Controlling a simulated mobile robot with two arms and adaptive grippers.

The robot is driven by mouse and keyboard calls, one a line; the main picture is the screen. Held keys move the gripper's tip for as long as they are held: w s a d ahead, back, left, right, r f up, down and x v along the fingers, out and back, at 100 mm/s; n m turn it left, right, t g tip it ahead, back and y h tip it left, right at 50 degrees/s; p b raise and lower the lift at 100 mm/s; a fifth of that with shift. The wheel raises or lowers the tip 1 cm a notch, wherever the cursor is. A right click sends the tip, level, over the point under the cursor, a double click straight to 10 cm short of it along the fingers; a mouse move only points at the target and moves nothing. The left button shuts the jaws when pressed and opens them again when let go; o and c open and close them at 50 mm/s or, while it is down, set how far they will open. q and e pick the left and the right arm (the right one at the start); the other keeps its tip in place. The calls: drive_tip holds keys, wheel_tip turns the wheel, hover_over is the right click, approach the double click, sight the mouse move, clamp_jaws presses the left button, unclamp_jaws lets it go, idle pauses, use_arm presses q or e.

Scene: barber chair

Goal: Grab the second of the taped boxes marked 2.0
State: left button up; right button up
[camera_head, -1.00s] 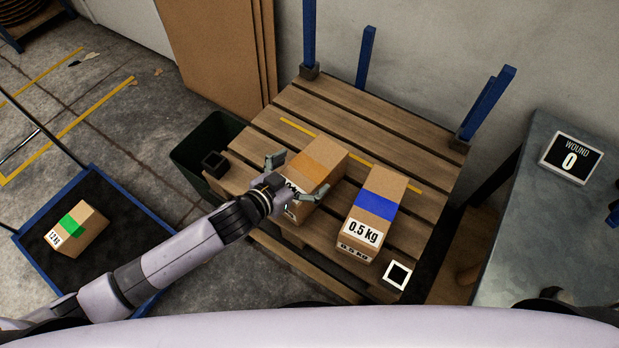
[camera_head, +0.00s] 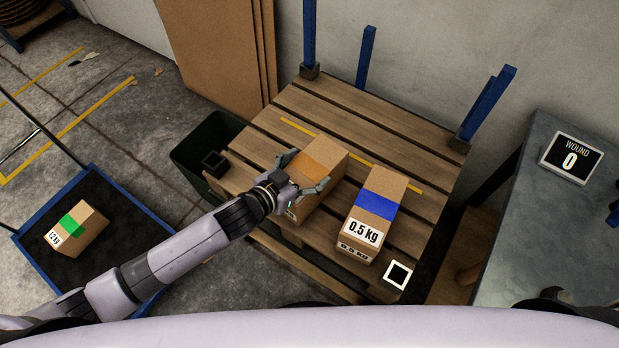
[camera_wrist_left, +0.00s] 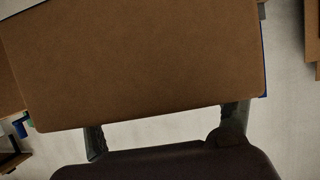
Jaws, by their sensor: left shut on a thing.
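A cardboard box with orange tape (camera_head: 318,161) sits on the wooden pallet table (camera_head: 390,123); its label is mostly hidden by my gripper. My left gripper (camera_head: 305,173) is shut on this orange-taped box, one finger on each side. In the left wrist view the brown box (camera_wrist_left: 150,60) fills the upper picture between the fingers (camera_wrist_left: 165,135). A blue-taped box (camera_head: 371,213) marked 0.5 kg stands to its right, apart from it. A green-taped box (camera_head: 76,228), its label seeming to read 1.2 kg, lies on the blue-edged cart at left. No 2.0 mark is readable. My right gripper is not in view.
Blue posts (camera_head: 487,104) rise at the pallet's corners. A dark green bin (camera_head: 208,141) stands at its left. A grey table (camera_head: 535,235) with a "WOUND 0" sign (camera_head: 570,158) is at right. The blue-edged cart (camera_head: 28,262) has free room around its box.

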use_arm(q)
drive_tip(key=shift+s+f, duration=0.1)
drive_tip(key=c, duration=0.9)
drive_tip(key=shift+d+r, duration=0.15)
drive_tip(key=shift+r, duration=0.25)
drive_tip(key=shift+c, duration=0.5)
